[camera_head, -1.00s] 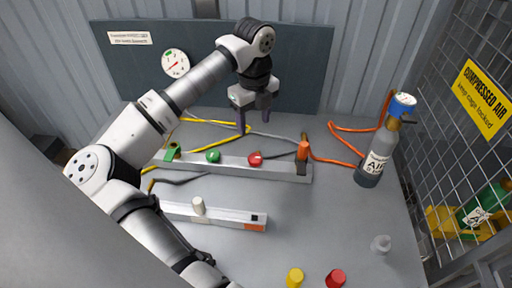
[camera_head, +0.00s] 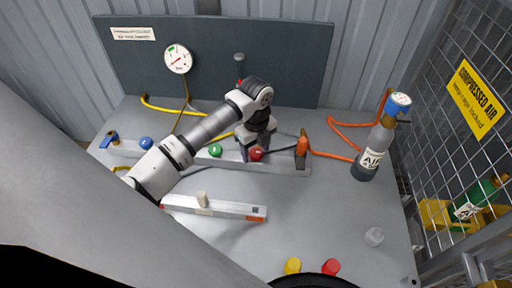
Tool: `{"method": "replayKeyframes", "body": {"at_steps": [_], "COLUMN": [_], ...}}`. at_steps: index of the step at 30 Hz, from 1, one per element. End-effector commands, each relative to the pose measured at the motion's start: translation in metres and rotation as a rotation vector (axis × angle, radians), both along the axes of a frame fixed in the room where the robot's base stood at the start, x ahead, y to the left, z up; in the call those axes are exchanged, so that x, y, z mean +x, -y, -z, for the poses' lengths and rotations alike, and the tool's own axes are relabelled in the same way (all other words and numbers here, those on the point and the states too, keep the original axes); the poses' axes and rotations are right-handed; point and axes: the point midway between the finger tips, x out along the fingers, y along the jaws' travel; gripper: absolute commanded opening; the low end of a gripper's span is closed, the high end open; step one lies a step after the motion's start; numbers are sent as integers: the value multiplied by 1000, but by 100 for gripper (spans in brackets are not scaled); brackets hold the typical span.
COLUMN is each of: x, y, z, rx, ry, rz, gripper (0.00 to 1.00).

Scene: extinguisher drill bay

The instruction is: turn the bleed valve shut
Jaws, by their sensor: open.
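No readable label marks the bleed valve. A long rail (camera_head: 235,163) on the table carries a blue lever (camera_head: 110,138), a blue knob (camera_head: 146,143), a green knob (camera_head: 215,150), a red knob (camera_head: 256,154) and an upright orange lever (camera_head: 302,146). My gripper (camera_head: 257,151) points down at the red knob, its fingers open and low around or just behind it; contact cannot be told. A round gauge (camera_head: 178,58) with a red needle is on the back panel. My arm hides part of the rail.
A shorter rail (camera_head: 232,211) with a pale knob (camera_head: 203,199) lies in front. An air bottle (camera_head: 372,157) stands right, by an orange hose (camera_head: 345,129). A yellow cap (camera_head: 292,266), red cap (camera_head: 331,267) and pale piece (camera_head: 374,236) sit at the front. A mesh cage borders the right.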

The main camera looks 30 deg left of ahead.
Motion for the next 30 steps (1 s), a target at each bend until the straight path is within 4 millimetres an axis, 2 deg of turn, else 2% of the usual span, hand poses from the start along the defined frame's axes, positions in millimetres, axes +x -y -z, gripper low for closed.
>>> {"method": "replayKeyframes", "body": {"at_steps": [3,13,23,30], "x": [0,0,0,0], "y": [0,0,0,0], "z": [0,0,2,6], "rx": [0,0,2,4], "ry": [0,0,1,1], "rz": [0,0,50,201], "gripper": [56,14,14,14]}}
